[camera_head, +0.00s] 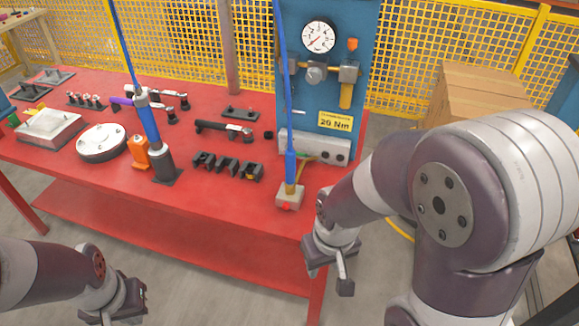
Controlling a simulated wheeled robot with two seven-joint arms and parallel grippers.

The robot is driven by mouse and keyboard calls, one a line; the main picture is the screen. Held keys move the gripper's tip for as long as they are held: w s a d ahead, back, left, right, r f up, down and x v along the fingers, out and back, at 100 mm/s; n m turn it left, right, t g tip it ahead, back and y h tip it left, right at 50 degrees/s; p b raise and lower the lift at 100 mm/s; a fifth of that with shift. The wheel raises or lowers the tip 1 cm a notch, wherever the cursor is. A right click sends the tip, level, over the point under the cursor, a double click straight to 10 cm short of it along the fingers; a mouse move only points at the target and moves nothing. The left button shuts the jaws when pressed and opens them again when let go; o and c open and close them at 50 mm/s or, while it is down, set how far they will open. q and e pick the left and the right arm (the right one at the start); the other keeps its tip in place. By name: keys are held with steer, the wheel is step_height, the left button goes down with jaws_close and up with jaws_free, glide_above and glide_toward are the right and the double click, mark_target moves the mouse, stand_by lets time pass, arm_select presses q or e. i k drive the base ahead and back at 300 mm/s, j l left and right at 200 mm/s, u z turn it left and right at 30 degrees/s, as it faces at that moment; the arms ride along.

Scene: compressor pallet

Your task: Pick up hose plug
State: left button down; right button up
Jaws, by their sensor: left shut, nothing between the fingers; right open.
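The likely hose plug is the brass-coloured end (291,188) of a blue hose that hangs down on the right side of the red table. It stands upright in a small pale block (288,201) with a red front, near the table's front edge. My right gripper (329,274) is open and empty, in front of the table edge, below and right of the block, apart from it. My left gripper (120,311) is shut and empty at the lower left, in front of the table and partly cut by the frame's bottom.
A blue panel (349,101) with a gauge stands behind the block. Black holders (227,166) lie left of it. Cardboard boxes (482,92) are at right.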

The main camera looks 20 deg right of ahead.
mark_target(291, 154)
steer(key=i+l, duration=0.2)
steer(key=l, duration=0.2)
steer(key=i+l, duration=0.2)
steer(key=l, duration=0.15)
steer(key=i+l, duration=0.15)
steer(key=l, duration=0.25)
steer(key=u, duration=0.05)
